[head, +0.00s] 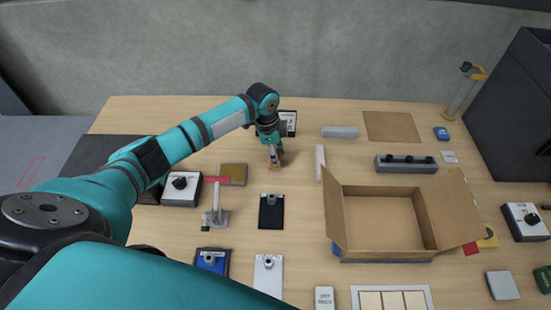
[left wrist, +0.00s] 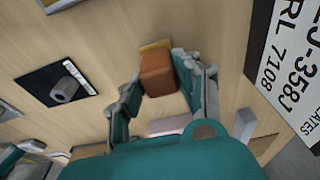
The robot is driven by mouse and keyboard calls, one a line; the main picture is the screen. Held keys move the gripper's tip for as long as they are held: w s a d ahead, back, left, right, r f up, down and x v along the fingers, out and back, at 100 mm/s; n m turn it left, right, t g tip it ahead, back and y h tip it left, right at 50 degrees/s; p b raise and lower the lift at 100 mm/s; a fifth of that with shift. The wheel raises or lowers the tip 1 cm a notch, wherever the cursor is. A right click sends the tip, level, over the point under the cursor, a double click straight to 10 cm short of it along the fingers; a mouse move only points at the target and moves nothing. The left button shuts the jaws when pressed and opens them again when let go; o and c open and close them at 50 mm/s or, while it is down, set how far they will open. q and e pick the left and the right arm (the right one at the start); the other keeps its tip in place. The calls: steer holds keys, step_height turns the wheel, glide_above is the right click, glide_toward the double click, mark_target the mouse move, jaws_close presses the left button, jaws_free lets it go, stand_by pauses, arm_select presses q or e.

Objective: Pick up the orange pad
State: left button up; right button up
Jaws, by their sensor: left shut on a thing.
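The orange pad (left wrist: 158,73) is a small orange-brown block with a yellowish edge at its far end. In the left wrist view it sits between the two fingers of my left gripper (left wrist: 157,85). The gripper is shut on it. In the head view my left gripper (head: 274,157) points down over the wooden table, left of the open cardboard box, and mostly hides the pad. I cannot tell whether the pad touches the table. My right gripper is not in view.
The open cardboard box (head: 383,218) stands on the right. A red-handled toggle clamp (head: 216,205), a brown square plate (head: 233,174) and a black plate with a knob (head: 271,212) lie near the gripper. A white bar (head: 320,162) is just right of it.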

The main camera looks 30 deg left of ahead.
arm_select(q)
steer(key=shift+r, duration=0.1)
jaws_close()
steer(key=shift+r, duration=0.25)
step_height(320, 180, up, 9)
steer(key=shift+r+b, duration=0.2)
steer(key=shift+b, duration=0.65)
steer(key=o, duration=0.5)
jaws_free()
steer(key=c, duration=0.4)
